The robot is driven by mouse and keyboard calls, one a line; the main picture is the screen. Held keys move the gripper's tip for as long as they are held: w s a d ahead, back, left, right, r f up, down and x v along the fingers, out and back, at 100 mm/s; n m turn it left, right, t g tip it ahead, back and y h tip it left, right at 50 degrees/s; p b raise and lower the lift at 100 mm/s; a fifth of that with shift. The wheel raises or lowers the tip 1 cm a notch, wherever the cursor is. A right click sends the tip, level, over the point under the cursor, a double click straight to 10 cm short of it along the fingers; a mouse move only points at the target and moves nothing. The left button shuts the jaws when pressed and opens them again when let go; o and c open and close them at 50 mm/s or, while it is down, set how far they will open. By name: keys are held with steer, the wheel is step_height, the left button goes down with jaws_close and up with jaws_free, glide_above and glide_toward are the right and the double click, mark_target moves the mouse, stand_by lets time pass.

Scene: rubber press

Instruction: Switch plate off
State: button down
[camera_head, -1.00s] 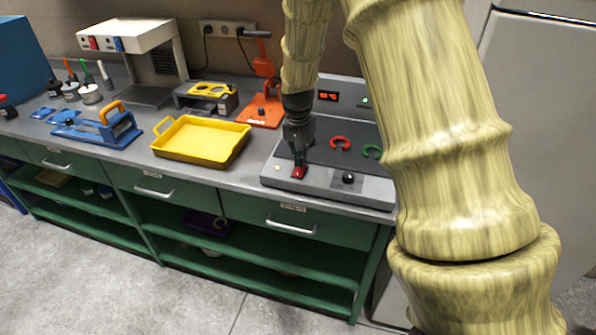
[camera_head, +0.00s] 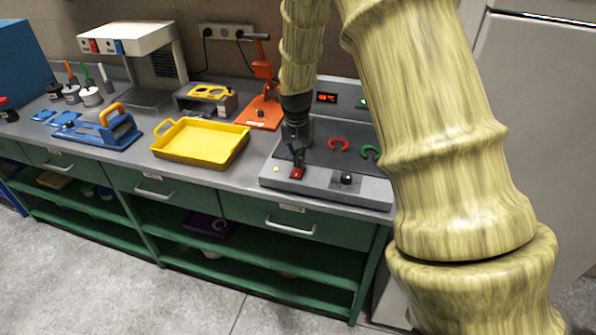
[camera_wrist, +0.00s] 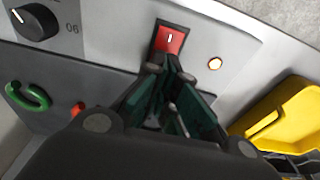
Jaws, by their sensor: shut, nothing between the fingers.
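The heating plate (camera_head: 325,152) is a grey device with a dark top at the right end of the bench. A red rocker switch (camera_head: 297,173) sits on its front panel and also shows in the wrist view (camera_wrist: 169,39), with a white mark on it. A small round light (camera_wrist: 215,63) beside the switch glows pale. My gripper (camera_head: 297,160) is shut and empty, its fingertips right at the switch's near edge in the wrist view (camera_wrist: 170,65). I cannot tell whether they touch it. A black knob (camera_head: 347,178) is to the right of the switch.
Red (camera_head: 338,144) and green (camera_head: 371,152) curved pieces lie on the plate's dark top. A red-lit display (camera_head: 327,98) stands behind. A yellow tray (camera_head: 201,160) is left of the plate, with an orange press (camera_head: 262,100) behind it.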

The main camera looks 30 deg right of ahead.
steer(key=shift+f+b, duration=0.35)
steer(key=shift+f, duration=0.7)
stand_by(1.2)
steer(key=shift+r, duration=0.1)
steer(key=shift+r+p, duration=2.75)
steer(key=shift+r, duration=0.65)
